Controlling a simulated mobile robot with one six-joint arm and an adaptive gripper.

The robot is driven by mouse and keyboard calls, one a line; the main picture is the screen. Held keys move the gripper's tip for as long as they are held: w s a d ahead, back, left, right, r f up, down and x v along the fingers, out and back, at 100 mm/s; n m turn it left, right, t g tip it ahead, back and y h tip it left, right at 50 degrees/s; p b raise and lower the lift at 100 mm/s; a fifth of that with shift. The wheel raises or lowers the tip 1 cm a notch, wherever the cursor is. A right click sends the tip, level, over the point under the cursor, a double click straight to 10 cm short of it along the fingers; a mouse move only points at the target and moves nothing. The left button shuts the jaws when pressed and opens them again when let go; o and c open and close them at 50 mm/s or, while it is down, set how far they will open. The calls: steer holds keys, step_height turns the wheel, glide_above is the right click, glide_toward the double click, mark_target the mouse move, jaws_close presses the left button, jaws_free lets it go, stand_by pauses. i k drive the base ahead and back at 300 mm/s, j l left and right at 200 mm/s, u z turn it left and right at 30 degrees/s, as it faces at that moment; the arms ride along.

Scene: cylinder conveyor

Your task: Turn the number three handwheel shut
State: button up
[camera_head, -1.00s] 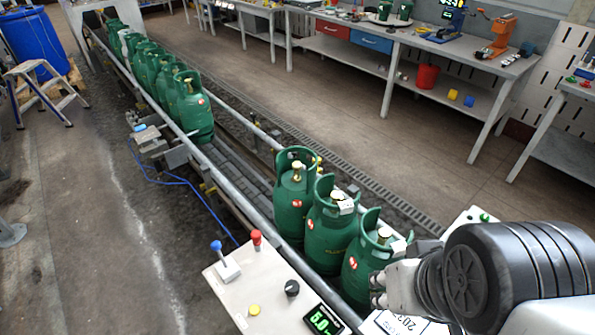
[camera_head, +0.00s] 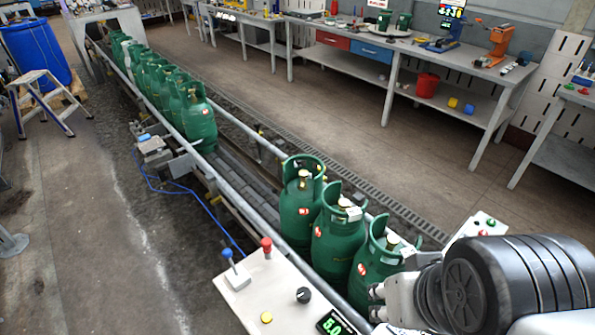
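Three green gas cylinders stand in a row at the near end of the conveyor: a left one (camera_head: 301,215), a middle one (camera_head: 337,243) and a right one (camera_head: 372,271). No number three mark is readable, so I cannot tell which handwheel is number three. My gripper (camera_head: 377,301) is at the lower right, in front of the right cylinder's lower body and below its valve top. Its fingers are small and partly hidden by my arm; nothing is visibly held.
A control panel (camera_head: 285,297) with a blue lever, a red lever, a knob and a green display stands in front of the cylinders. Conveyor rails (camera_head: 232,191) run to more cylinders at the upper left. A workbench (camera_head: 350,52) lies behind, with clear floor between.

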mark_target(303, 174)
steer(key=j+z, duration=0.25)
steer(key=j, duration=1.15)
steer(key=j+z, duration=0.25)
steer(key=j, duration=1.15)
steer(key=i+j+z, duration=0.35)
steer(key=i+j, duration=0.35)
steer(key=i, duration=0.15)
steer(key=i+j+z, duration=0.35)
steer(key=i+j, duration=0.45)
steer(key=j, duration=0.15)
steer(key=i, duration=0.45)
